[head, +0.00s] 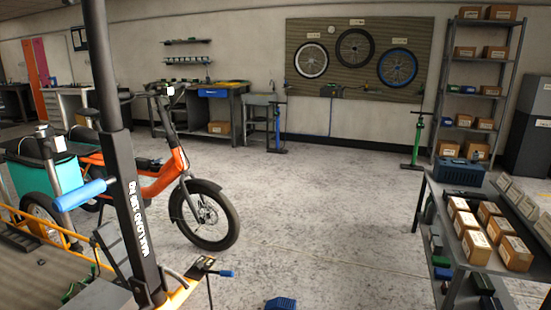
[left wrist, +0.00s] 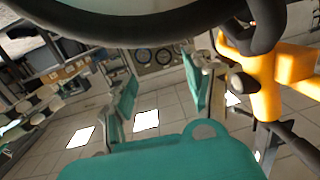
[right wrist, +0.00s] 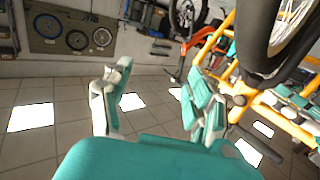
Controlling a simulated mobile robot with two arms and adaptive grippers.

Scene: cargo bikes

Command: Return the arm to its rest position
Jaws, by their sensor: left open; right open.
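My left gripper (left wrist: 163,76) shows in the left wrist view with its two teal and grey fingers spread apart. Nothing is between them. A large dark tyre (left wrist: 150,32) crosses the top of that view, and a yellow-orange frame part (left wrist: 262,90) is close on the right. My right gripper (right wrist: 155,78) shows in the right wrist view, also spread and empty. A wheel (right wrist: 290,25) and an orange-yellow frame (right wrist: 225,45) are to its right. Neither gripper shows in the head view.
In the head view, a work stand post (head: 122,160) with a blue handle (head: 85,194) stands close at left. Behind it is an orange cargo bike (head: 172,172). A table (head: 470,262) with several cartons is at right. The middle floor (head: 325,200) is clear.

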